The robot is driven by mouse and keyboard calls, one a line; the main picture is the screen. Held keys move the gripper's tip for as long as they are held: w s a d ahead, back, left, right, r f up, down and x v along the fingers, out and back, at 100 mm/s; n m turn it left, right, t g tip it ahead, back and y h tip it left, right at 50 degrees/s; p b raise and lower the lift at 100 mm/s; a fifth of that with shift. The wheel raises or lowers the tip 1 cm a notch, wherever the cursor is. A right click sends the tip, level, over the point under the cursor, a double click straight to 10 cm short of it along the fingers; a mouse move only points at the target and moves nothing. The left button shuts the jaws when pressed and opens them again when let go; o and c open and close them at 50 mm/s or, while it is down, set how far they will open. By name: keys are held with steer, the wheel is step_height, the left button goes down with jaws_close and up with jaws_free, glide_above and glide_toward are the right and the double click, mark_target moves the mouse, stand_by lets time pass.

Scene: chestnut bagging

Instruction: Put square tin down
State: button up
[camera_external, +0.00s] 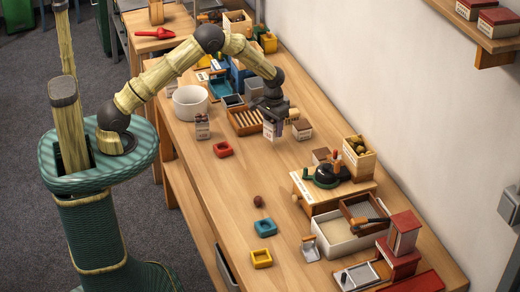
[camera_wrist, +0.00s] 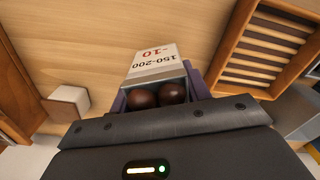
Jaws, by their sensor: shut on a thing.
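The square tin (camera_wrist: 157,76) is grey and shows in the wrist view with two dark brown chestnuts (camera_wrist: 158,95) in it. My gripper (camera_wrist: 157,100) is shut on it, with purple fingers at its left and right sides. A white label (camera_wrist: 152,59) reading "150-200" and "-10" shows directly beyond the tin's rim; I cannot tell what it is fixed to. In the external view my gripper (camera_external: 274,112) is over the table's far middle, above a white labelled surface (camera_external: 271,131).
A slatted wooden tray (camera_external: 245,121) lies close left of my gripper, and a brown-topped white box (camera_external: 302,130) close right. A white bowl (camera_external: 190,102) and red square dish (camera_external: 223,150) stand further left. The table (camera_external: 205,185) has bare room in front.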

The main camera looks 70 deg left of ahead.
mark_target(273, 135)
steer(key=shift+f+p, duration=0.45)
steer(key=shift+f, duration=1.4)
steer(key=shift+f, duration=0.1)
steer(key=o, duration=1)
steer(key=shift+o, duration=0.2)
step_height(273, 135, up, 11)
steer(key=b, duration=0.2)
steer(key=shift+r+b, duration=0.2)
steer(key=shift+b, duration=0.2)
steer(key=shift+r, duration=0.45)
